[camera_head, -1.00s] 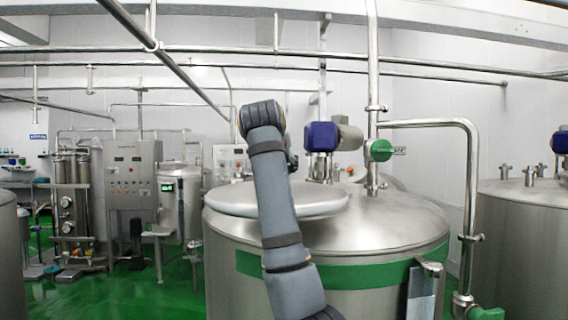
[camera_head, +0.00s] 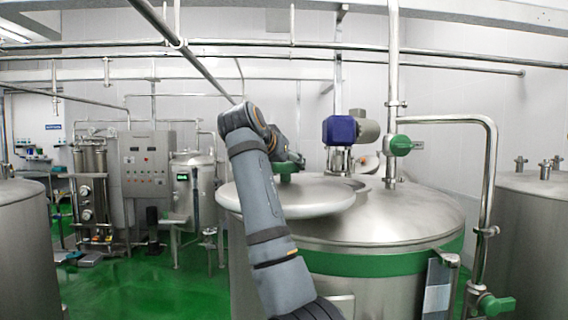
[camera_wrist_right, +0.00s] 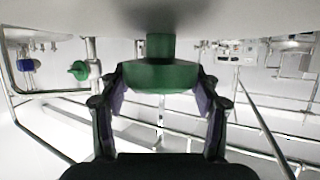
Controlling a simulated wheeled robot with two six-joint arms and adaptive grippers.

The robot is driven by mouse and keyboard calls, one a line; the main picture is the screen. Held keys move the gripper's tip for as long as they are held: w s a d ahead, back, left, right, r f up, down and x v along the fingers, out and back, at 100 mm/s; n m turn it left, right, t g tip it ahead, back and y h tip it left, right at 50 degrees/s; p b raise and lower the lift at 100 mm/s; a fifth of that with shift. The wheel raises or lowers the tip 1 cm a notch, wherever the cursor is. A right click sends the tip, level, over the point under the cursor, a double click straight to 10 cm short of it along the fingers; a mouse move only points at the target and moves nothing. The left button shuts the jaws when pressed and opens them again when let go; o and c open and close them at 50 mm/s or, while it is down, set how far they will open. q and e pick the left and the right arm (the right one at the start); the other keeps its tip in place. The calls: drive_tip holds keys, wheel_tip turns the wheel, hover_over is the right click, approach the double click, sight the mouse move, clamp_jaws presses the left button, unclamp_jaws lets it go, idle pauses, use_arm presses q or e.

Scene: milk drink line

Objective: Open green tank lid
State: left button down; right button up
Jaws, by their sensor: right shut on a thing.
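The tank with the green band (camera_head: 390,262) stands right of centre in the head view. Its round pale lid (camera_head: 320,203) is at the tank's top left and overhangs the left side; I cannot tell how large any gap under it is. A green knob (camera_head: 287,177) sits on the lid, partly hidden by my arm. My right gripper (camera_head: 291,161) is at this knob. In the wrist view, the right gripper's two fingers (camera_wrist_right: 160,88) are shut around the green knob (camera_wrist_right: 160,73), with the pale lid (camera_wrist_right: 70,12) filling the top. My left gripper is not in view.
A blue motor (camera_head: 341,130) and a pipe with a green valve (camera_head: 400,145) rise behind the lid. Another tank (camera_head: 530,235) stands at the right, and one (camera_head: 25,250) at the left. A control cabinet (camera_head: 145,165) is at the back left. Green floor (camera_head: 150,290) is clear at the left.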

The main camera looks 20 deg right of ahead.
drive_tip(key=o, duration=1.3)
drive_tip(key=shift+d+f, duration=0.1)
drive_tip(key=o, duration=0.4)
drive_tip(key=shift+w+d, duration=0.1)
drive_tip(key=shift+d, duration=0.15)
drive_tip(key=shift+s+a, duration=0.2)
drive_tip(key=v, duration=0.7)
drive_tip(key=shift+s, duration=0.1)
drive_tip(key=shift+d, duration=0.15)
